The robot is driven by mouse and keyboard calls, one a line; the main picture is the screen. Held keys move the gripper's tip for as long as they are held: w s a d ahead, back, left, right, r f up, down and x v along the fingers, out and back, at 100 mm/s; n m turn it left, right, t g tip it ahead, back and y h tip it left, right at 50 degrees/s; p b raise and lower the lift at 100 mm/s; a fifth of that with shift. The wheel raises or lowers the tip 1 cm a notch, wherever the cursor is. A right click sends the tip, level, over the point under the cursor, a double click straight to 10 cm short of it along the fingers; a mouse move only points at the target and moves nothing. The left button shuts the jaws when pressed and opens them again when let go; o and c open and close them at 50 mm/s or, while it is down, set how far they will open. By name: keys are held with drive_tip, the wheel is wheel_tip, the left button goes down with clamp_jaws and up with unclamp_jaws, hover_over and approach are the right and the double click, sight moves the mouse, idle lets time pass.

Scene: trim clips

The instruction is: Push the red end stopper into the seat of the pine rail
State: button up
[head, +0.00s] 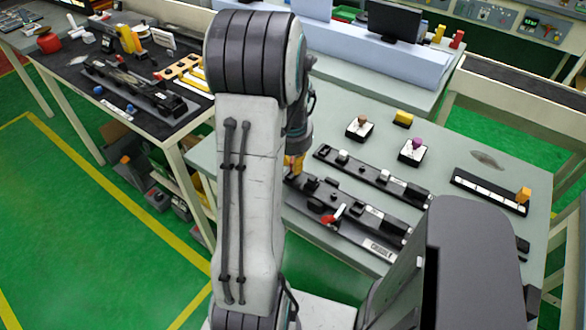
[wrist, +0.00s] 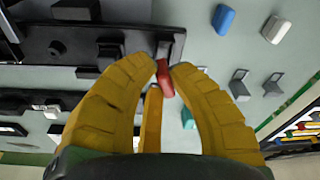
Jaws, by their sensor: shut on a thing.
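My gripper (wrist: 164,68) is shut on the red end stopper (wrist: 165,80), a small red piece pinched between the yellow fingertips in the wrist view. The stopper is beside the right end of a dark rail (wrist: 120,43); I cannot tell whether they touch. In the head view my gripper (head: 293,164) is at the left end of the dark rails on the grey-green table, and the stopper is hidden there.
A red-and-white lever (head: 334,214) stands on the front rail. Small stands with a brown knob (head: 361,120) and a purple knob (head: 417,142), a yellow block (head: 403,117) and a strip (head: 488,191) with an orange block lie farther right. Bare table lies between them.

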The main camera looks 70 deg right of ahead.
wheel_tip(320, 180, down, 3)
drive_tip(key=shift+r+b, duration=0.1)
drive_tip(key=shift+b, duration=0.7)
clamp_jaws()
drive_tip(key=o, duration=0.7)
unclamp_jaws()
drive_tip(key=shift+o, duration=0.2)
drive_tip(key=shift+d+r, duration=0.1)
